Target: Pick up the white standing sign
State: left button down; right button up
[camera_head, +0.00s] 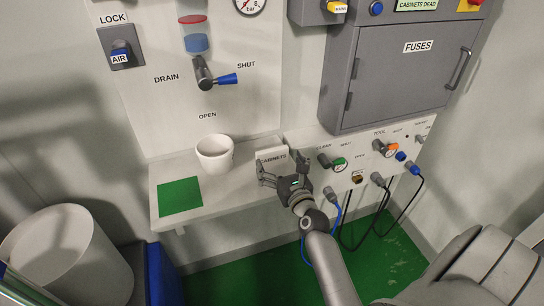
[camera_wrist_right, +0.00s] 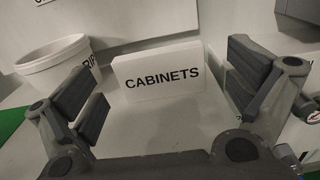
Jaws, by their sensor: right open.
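The white standing sign (camera_head: 270,154) stands upright on the shelf, to the right of the white cup. In the right wrist view the sign (camera_wrist_right: 158,74) faces me with the word CABINETS, midway between the fingers. My right gripper (camera_head: 284,176) is in front of the sign, and its fingers (camera_wrist_right: 165,95) are spread to either side of it. The fingers look apart from the sign. In the head view the gripper hides part of the sign's lower right. My left gripper is not in view.
A white cup (camera_head: 214,153) stands left of the sign on the white shelf (camera_head: 223,192), near a green square (camera_head: 179,196). A panel with valve handles (camera_head: 333,163) and cables lies to the right. The grey FUSES cabinet (camera_head: 395,75) juts out above.

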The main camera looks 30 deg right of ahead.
aim_at(273, 153)
jog(key=x, duration=0.4)
jog(key=shift+w+a, duration=0.1)
jog(key=shift+w, duration=0.3)
jog(key=shift+w+f, duration=0.1)
jog(key=shift+w, duration=0.1)
jog(key=shift+c, duration=0.3)
jog(key=c, duration=0.7)
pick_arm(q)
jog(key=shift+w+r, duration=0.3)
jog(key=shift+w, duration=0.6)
pick_arm(e)
jog(key=shift+c, duration=0.3)
pick_arm(q)
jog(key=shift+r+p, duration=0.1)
jog(key=shift+p, duration=0.2)
pick_arm(e)
jog(key=shift+r, duration=0.2)
